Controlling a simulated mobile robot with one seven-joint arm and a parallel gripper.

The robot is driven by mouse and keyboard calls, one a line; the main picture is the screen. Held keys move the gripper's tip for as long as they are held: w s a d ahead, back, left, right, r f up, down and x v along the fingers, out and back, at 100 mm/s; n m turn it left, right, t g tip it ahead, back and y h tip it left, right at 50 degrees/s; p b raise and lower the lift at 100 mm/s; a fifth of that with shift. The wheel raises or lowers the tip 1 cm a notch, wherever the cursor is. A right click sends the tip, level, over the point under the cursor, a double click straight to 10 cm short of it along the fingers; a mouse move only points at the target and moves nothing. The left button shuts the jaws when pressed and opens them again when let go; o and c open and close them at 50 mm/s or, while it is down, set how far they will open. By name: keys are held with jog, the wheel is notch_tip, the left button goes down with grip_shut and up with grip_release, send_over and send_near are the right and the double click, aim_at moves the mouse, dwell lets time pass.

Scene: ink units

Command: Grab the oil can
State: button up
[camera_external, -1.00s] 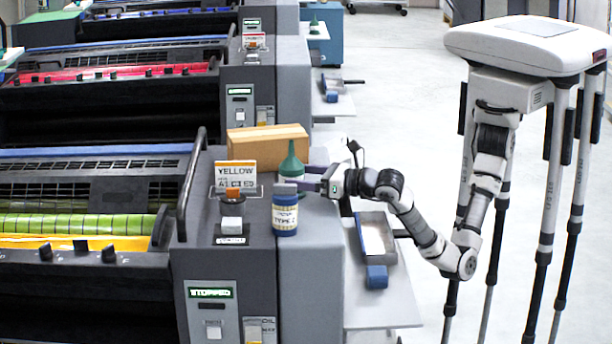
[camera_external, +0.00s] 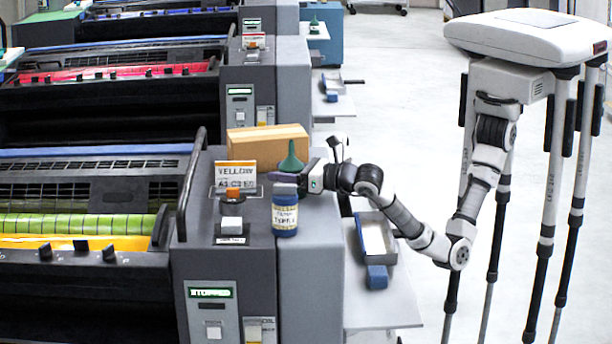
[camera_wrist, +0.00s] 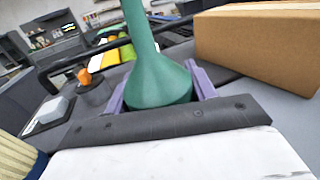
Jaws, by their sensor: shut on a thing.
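The oil can is green with a tapering spout. It shows in the external view (camera_external: 291,160) on the grey top of the yellow press unit, and large in the wrist view (camera_wrist: 155,75). My gripper (camera_external: 288,178) reaches in from the right. In the wrist view its purple fingers (camera_wrist: 160,88) lie on both sides of the can's wide lower body, and it is shut on the can. The can stands upright in the external view. Its base is hidden behind the gripper and a blue jar, so I cannot tell whether it touches the surface.
The jar with a blue lid and white label (camera_external: 285,213) stands just in front of the can. A cardboard box (camera_external: 268,142) lies behind. A tray (camera_external: 378,240) sits on the side shelf.

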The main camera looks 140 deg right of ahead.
jog(key=c, duration=0.3)
jog(key=shift+r, duration=0.15)
